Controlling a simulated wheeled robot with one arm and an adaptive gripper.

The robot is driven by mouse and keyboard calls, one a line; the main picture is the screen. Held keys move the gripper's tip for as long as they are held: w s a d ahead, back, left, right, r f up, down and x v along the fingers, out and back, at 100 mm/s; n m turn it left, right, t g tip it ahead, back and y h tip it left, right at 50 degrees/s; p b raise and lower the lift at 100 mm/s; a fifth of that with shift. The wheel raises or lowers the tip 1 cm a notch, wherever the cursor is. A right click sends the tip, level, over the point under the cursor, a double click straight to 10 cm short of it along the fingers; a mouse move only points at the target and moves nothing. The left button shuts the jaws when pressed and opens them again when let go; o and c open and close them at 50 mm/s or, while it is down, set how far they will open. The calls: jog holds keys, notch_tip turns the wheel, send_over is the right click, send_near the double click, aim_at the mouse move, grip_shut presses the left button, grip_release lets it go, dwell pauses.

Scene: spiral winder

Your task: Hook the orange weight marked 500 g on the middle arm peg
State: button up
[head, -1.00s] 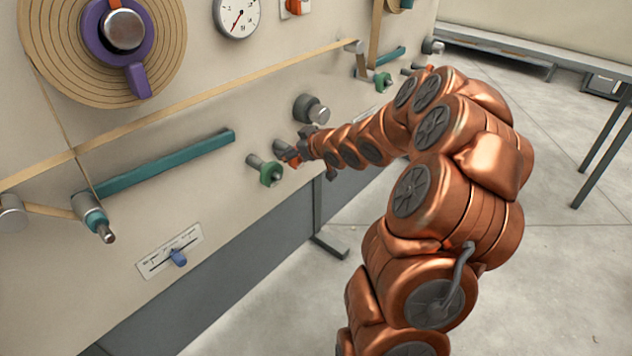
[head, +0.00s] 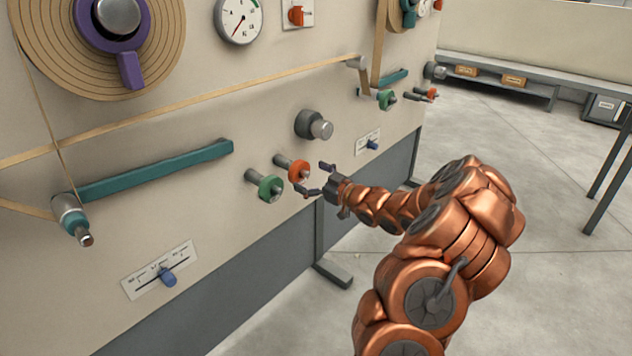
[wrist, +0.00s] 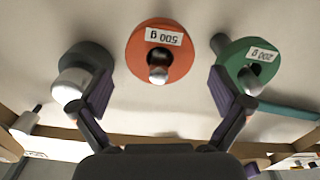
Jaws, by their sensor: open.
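The orange weight (head: 299,172) hangs on a short grey peg on the panel, just right of the green weight (head: 271,188). In the wrist view the orange weight (wrist: 143,63) carries a 500 g label, seen upside down, and the peg tip pokes through it. My gripper (head: 318,179) is open just right of the orange weight, its fingers spread towards the panel. In the wrist view my gripper (wrist: 162,92) has its fingers apart on either side below the weight, with nothing between them. A teal arm (head: 150,168) with a peg-ended roller (head: 72,218) is at left.
In the wrist view the green weight (wrist: 250,65), marked 200 g, is close to the right finger. A grey knob (head: 315,125) is above right of the weights. A smaller teal arm (head: 388,84) with green and orange weights (head: 430,94) is farther along the panel. A tan strip crosses above.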

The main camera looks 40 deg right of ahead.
aim_at(298, 171)
jog(key=shift+b+x, duration=0.4)
jog(key=shift+x, duration=2)
jog(key=c, duration=1.8)
jog(key=shift+s, duration=0.1)
